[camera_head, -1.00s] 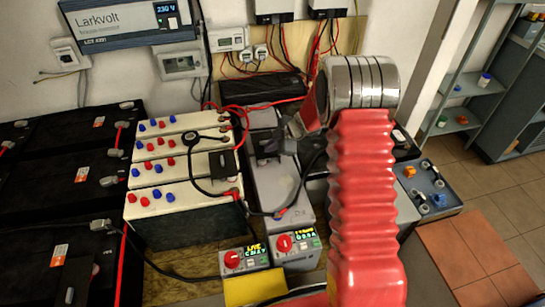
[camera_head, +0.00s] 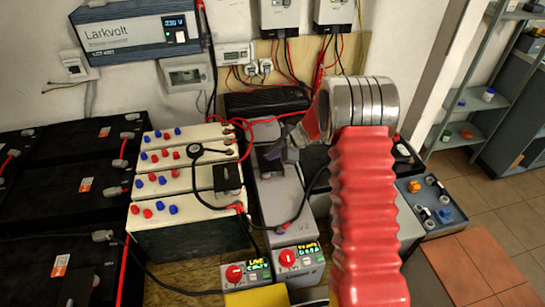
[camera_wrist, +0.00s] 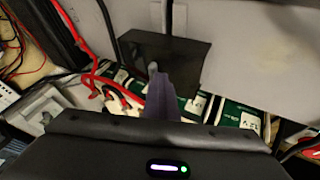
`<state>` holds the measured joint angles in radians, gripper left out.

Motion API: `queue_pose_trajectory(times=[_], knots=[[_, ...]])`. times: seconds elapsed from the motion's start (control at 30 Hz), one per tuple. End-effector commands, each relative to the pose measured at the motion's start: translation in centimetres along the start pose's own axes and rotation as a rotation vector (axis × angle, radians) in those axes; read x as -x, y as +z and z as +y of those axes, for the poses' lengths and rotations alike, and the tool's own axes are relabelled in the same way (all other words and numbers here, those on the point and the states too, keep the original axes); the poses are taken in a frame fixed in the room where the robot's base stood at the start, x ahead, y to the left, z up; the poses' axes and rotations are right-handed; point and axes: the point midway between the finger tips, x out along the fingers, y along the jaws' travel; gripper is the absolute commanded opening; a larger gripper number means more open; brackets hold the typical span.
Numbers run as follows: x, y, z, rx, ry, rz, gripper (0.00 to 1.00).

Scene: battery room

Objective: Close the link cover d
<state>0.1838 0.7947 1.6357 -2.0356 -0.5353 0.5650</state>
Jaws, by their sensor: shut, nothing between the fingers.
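My gripper (camera_head: 280,154) is above the long grey case in the middle of the head view, partly hidden behind my red arm sleeve. Its fingers (camera_wrist: 163,98) are shut and empty in the wrist view. A dark rectangular panel (camera_wrist: 185,56) stands behind the fingertips there; I cannot tell whether it is link cover d. In the head view a small black cover (camera_head: 227,178) is on the white batteries, left of my gripper. I can read no letter on it, so which cover is d is unclear.
White batteries (camera_head: 185,212) with red and blue caps stand left of the grey case (camera_head: 282,195). Red and black cables loop close to my gripper. Two meters with red knobs (camera_head: 288,257) stand in front. A black box (camera_head: 262,103) lies behind. Open floor is at the right.

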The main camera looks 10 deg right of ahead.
Motion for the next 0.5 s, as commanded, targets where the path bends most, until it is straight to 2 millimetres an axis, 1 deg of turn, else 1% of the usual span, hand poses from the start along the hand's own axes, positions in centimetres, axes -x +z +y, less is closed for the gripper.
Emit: queue_pose_trajectory(times=[0.03, 0.17, 0.5], knots=[[1.0, 0.0, 0.9, 0.001, 0.016, -0.002, 0.00], [2.6, 0.0, 0.6, 0.001, 0.014, -0.002, 0.00], [7.5, 0.1, 0.3, 0.001, 0.008, -0.001, 0.00]])
